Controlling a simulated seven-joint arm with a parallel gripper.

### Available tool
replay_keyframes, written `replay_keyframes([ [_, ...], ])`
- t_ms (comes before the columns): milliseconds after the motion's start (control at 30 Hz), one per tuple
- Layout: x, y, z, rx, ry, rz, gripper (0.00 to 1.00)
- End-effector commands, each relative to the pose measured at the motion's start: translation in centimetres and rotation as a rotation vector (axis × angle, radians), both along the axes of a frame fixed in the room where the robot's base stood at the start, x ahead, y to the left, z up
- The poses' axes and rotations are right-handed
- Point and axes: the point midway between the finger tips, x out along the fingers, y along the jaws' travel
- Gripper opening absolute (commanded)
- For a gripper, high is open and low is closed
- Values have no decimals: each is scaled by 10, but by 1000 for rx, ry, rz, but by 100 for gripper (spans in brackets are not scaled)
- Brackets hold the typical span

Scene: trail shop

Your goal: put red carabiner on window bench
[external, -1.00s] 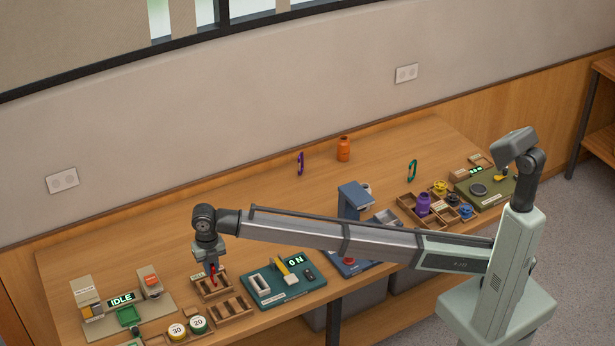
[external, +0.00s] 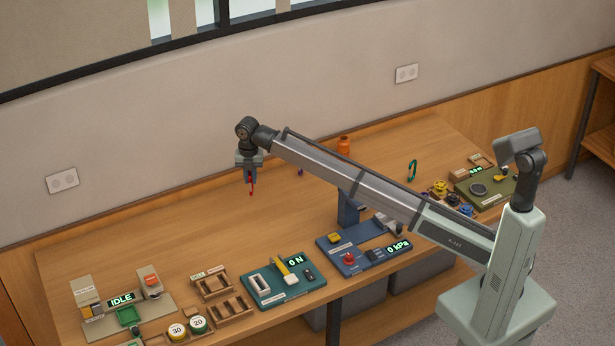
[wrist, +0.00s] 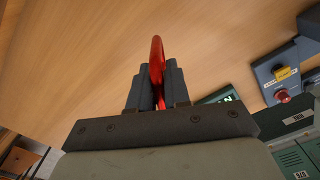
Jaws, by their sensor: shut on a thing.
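The red carabiner (external: 251,188) hangs upright from my gripper (external: 250,178), which is shut on it. In the wrist view the red carabiner (wrist: 157,58) stands up between the two dark fingers of my gripper (wrist: 156,85). In the external view it is over the back-left part of the wooden bench (external: 150,250), below the wall with the window. It appears to be above the surface; the exact gap is hard to tell.
The bench around the carabiner is clear. A purple carabiner (external: 300,171) is mostly hidden behind my arm. Wooden trays (external: 230,308) and a teal force device (external: 270,290) line the front.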

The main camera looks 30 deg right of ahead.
Motion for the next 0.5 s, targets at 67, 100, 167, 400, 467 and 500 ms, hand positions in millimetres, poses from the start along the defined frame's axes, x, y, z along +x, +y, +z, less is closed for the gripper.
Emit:
replay_keyframes([
  [67, 18, -34, 1, 0, 0, -40, 0],
  [100, 26, -50, 2, 0, 0, -59, 0],
  [167, 37, -74, 2, 1, 0, -87, 0],
  [400, 72, -172, 5, 1, 0, -199, 0],
  [467, 79, -197, 6, 1, 0, -227, 0],
  [500, 82, -215, 7, 0, -1, -246, 0],
])
